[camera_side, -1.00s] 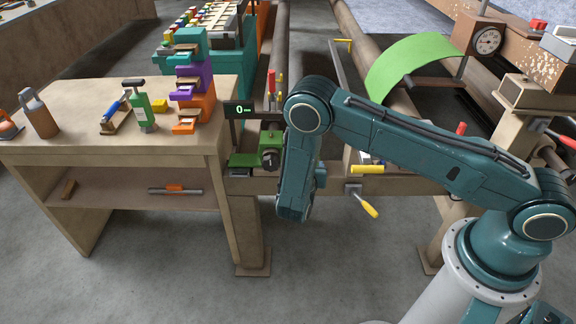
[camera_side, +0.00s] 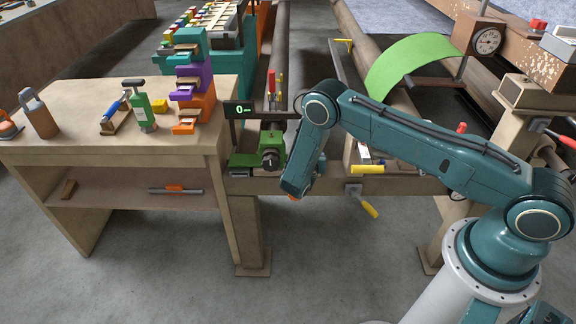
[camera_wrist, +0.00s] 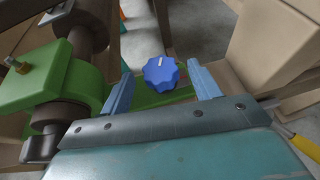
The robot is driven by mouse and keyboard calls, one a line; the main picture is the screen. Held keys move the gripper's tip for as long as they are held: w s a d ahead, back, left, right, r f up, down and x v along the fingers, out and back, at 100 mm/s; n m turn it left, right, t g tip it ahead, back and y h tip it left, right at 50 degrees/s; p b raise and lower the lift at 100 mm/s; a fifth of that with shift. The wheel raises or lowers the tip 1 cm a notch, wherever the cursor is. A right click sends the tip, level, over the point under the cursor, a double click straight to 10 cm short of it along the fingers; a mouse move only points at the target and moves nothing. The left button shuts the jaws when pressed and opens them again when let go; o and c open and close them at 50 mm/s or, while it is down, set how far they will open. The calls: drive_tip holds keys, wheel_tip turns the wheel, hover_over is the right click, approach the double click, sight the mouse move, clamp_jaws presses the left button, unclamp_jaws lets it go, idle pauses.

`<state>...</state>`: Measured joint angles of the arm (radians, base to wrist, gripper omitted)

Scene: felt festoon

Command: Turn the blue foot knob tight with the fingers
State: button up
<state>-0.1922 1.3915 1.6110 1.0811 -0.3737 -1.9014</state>
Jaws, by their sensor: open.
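The blue foot knob (camera_wrist: 161,73) shows in the wrist view, with a scalloped rim and a pale line on its face. It sits by a green foot of the machine. My gripper (camera_wrist: 163,88) is open, with one pale blue finger at either side of the knob in that view. I cannot tell if either finger touches it. In the side view the blue knob is hidden behind my arm.
A green housing (camera_wrist: 50,80) with a dark shaft fills the left of the wrist view. A beige block (camera_wrist: 270,45) stands close at the right. A yellow-handled crank (camera_side: 364,203) hangs below the frame rail, and a small display (camera_side: 240,110) stands beside the bench.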

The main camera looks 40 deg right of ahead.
drive_tip(key=shift+x, duration=1.7)
drive_tip(key=c, duration=1)
drive_tip(key=shift+o, duration=0.2)
drive_tip(key=shift+m+g+h, duration=0.3)
drive_tip(key=shift+m, duration=0.1)
drive_tip(key=shift+m+g+h, duration=0.7)
drive_tip(key=shift+m+g, duration=0.4)
